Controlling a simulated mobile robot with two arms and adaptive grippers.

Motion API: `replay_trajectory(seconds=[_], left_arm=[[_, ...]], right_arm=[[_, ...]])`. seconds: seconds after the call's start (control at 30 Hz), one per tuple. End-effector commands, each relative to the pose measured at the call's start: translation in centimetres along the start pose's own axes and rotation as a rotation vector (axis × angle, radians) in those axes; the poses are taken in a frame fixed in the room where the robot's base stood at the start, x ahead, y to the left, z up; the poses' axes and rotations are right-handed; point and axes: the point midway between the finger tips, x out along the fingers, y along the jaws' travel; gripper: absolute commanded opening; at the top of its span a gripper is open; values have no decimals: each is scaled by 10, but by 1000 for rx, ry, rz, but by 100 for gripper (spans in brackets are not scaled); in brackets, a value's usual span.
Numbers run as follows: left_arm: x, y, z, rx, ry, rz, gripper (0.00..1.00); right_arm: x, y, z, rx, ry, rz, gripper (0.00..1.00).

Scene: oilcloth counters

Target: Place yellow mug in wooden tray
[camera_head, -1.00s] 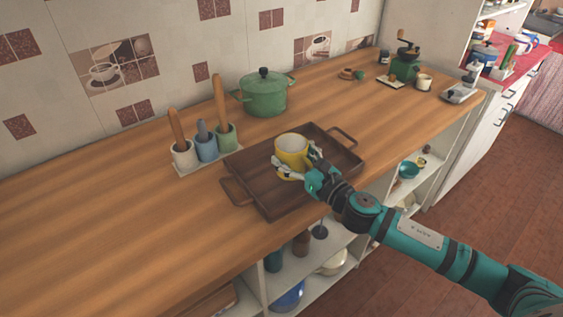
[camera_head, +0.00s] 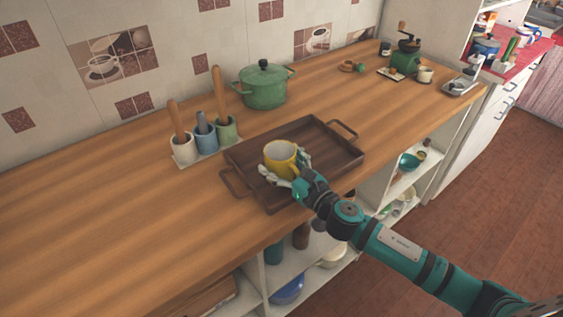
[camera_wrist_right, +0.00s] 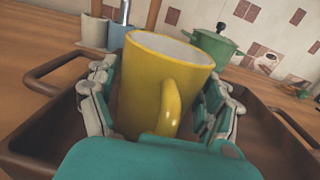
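The yellow mug (camera_head: 279,158) is upright, over the left-middle part of the wooden tray (camera_head: 334,158) in the head view. Whether its base touches the tray floor is hidden by the fingers. My right gripper (camera_head: 287,177) has its fingers around the mug, one on each side. In the right wrist view the mug (camera_wrist_right: 160,85) sits between both fingers (camera_wrist_right: 160,105), its handle facing my palm and its inside empty as far as I see. The fingers appear closed against its sides. My left gripper is not in view.
A green pot (camera_head: 263,88) stands behind the tray. A holder with several cups and wooden-handled tools (camera_head: 205,140) stands behind left. A grinder (camera_head: 405,58) and small items are at the far right. The counter's left side is clear.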

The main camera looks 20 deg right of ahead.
Motion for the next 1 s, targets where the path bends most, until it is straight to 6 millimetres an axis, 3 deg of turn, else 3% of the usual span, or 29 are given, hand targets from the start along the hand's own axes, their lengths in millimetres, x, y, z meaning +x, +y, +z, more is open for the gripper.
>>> replay_trajectory(seconds=[0.1,0.47,1.0], left_arm=[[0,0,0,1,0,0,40],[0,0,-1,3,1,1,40],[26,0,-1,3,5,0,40]], right_arm=[[0,0,0,0,0,0,98],[-4,0,1,0,1,0,98],[-104,0,-2,0,3,0,98]])
